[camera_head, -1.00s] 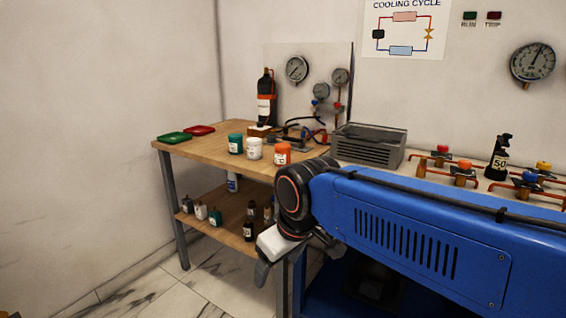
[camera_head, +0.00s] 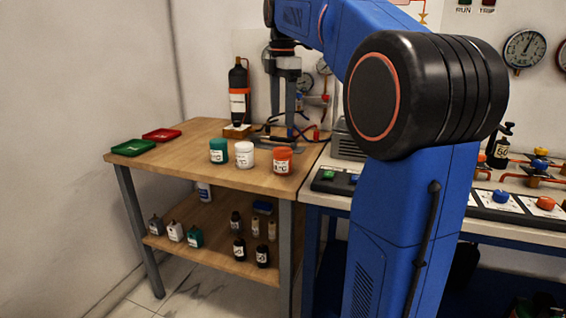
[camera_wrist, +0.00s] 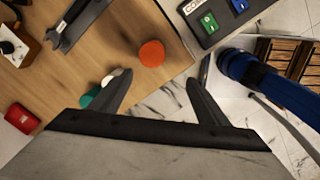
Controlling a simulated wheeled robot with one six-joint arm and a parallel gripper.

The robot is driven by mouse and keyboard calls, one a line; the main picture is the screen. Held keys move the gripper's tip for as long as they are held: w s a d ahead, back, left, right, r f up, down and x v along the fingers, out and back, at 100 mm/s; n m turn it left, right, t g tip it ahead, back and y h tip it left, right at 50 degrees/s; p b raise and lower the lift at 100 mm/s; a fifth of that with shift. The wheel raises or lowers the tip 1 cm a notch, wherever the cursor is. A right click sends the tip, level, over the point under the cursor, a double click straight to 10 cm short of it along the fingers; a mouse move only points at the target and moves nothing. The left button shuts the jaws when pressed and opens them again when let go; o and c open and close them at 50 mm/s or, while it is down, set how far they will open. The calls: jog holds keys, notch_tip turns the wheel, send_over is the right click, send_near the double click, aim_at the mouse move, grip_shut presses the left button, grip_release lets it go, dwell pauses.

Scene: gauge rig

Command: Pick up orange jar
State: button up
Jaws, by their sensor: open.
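The orange jar (camera_head: 282,161) stands upright on the wooden table near its front right corner; its lid shows from above in the wrist view (camera_wrist: 152,53). My gripper (camera_head: 281,125) points down above the table, and the orange jar is below it in the head view. In the wrist view my gripper (camera_wrist: 159,77) has its fingers spread with nothing between them. The orange lid lies just beyond the fingertips, between their lines. My gripper and the jar look apart, but the exact height is hard to tell.
A white jar (camera_head: 244,154) and a teal jar (camera_head: 218,150) stand left of the orange jar. A green tray (camera_head: 133,147), a red tray (camera_head: 161,134) and a black bottle (camera_head: 238,88) are farther off. The table edge is close in front of the jars.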

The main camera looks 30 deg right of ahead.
aim_at(283, 150)
jog(key=shift+n, duration=0.9)
jog(key=f, duration=0.3)
jog(key=w+d+f, duration=0.1)
jog(key=f, duration=0.3)
jog(key=w+d+f, duration=0.1)
jog(key=f, duration=0.2)
jog(key=shift+w+d+f, duration=0.1)
jog(key=shift+w+f, duration=0.1)
jog(key=shift+f, duration=0.2)
jog(key=shift+a+f, duration=0.15)
jog(key=shift+f, duration=1.15)
jog(key=shift+a+f, duration=0.1)
jog(key=shift+f, duration=1.2)
jog(key=c, duration=1.3)
